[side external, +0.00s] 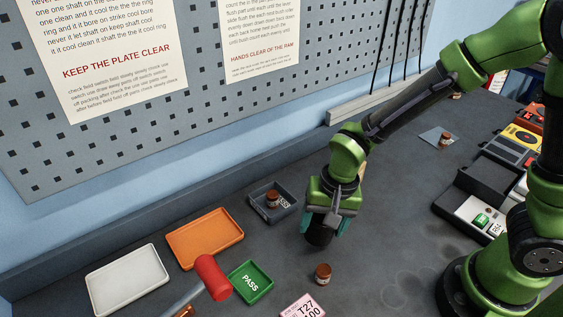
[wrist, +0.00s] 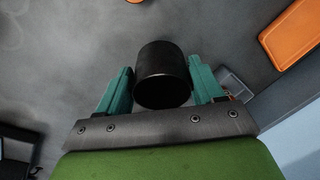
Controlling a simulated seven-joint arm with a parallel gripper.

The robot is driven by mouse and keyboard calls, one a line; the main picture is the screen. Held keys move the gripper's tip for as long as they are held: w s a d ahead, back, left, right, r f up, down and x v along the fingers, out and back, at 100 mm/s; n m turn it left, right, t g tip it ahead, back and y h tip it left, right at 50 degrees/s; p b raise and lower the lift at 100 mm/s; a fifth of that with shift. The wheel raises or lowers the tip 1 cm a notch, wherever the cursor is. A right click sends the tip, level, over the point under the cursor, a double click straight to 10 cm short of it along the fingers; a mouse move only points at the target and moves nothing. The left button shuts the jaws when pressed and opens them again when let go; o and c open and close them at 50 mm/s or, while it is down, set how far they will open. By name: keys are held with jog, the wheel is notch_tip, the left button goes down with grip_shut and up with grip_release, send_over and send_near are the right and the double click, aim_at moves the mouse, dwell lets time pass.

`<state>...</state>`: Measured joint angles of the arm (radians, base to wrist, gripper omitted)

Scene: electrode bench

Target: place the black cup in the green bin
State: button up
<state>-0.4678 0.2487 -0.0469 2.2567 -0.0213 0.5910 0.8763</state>
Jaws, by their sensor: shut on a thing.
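The black cup (side external: 318,238) is between the teal fingers of my gripper (side external: 324,224) in the side view. In the wrist view the black cup (wrist: 163,78) sits between the two teal fingers of my gripper (wrist: 161,67), which are shut on it. The side view does not make clear how far the cup is above the bench. The green bin (side external: 262,272), a shallow tray marked PASS, lies to the lower left of my gripper, apart from it. The green bin is not seen in the wrist view.
A small brown bottle (side external: 323,274) stands just below my gripper in the picture. An orange tray (side external: 205,238), a white tray (side external: 127,280) and a grey tray (side external: 287,215) holding a bottle lie toward the wall.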

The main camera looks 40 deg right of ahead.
jog(key=s+a+r+n+t+h, duration=0.1)
jog(key=s+a+r+n, duration=0.15)
jog(key=s, duration=0.25)
jog(key=s+a+r+n+h, duration=0.1)
jog(key=s+a+r+n, duration=0.15)
jog(key=s, duration=0.25)
send_over(252, 287)
jog(key=shift+n, duration=0.3)
jog(key=shift+s+x, duration=0.15)
jog(key=shift+x, duration=0.7)
jog(key=shift+s+x, duration=0.15)
jog(key=shift+x, duration=0.7)
jog(key=shift+s+x, duration=0.2)
jog(key=shift+x, duration=0.65)
jog(key=shift+a+f, duration=0.2)
jog(key=shift+f, duration=0.4)
jog(key=o, duration=1.1)
